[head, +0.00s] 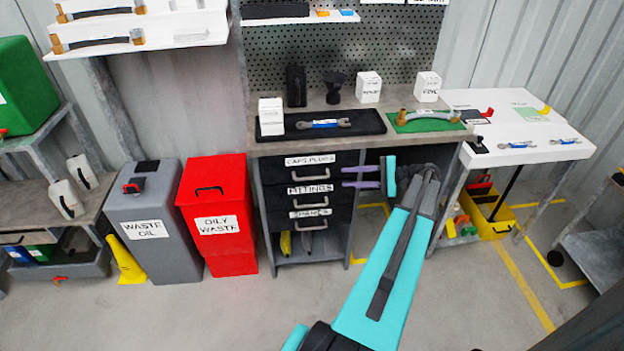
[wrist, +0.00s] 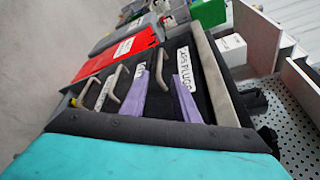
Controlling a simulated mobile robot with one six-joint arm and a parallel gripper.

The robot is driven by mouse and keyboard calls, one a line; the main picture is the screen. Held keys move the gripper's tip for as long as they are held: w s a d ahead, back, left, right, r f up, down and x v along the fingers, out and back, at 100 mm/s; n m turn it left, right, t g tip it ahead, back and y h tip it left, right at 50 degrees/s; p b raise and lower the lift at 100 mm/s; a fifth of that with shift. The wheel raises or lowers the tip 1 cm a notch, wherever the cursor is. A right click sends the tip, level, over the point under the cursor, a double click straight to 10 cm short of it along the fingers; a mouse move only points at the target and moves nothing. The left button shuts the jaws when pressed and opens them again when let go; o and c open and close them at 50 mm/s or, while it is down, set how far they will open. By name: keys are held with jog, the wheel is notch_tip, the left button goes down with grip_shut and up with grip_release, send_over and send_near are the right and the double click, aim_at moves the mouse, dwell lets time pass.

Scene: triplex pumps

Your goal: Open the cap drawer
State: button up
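The cap drawer (head: 330,170), with its white "CAPS PLUGS" label (head: 310,160), is the top one of three dark drawers under the workbench and is shut. Its grey bar handle (head: 311,174) faces the room. My gripper (head: 350,177) has two purple fingers, parted and empty, just right of the drawer front in the head view. In the wrist view, the cap drawer's handle (wrist: 162,68) appears between and beyond the open fingers (wrist: 161,88). I cannot tell the exact distance from fingertips to handle.
The fittings drawer (head: 340,188) and a third drawer (head: 310,225) sit below, both shut. A red oily waste bin (head: 217,245) stands left of the cabinet. The bench top (head: 353,107) holds a wrench on a dark mat. The floor in front of the drawers is clear.

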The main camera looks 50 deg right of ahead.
aim_at(317, 178)
jog(key=shift+w+a, duration=0.1)
jog(key=shift+w, duration=0.05)
jog(key=p+x, duration=0.1)
jog(key=x, duration=1.2)
jog(key=shift+w+a+f+p, duration=0.15)
jog(key=shift+w+p, duration=0.1)
jog(key=shift+p, duration=0.15)
grip_shut()
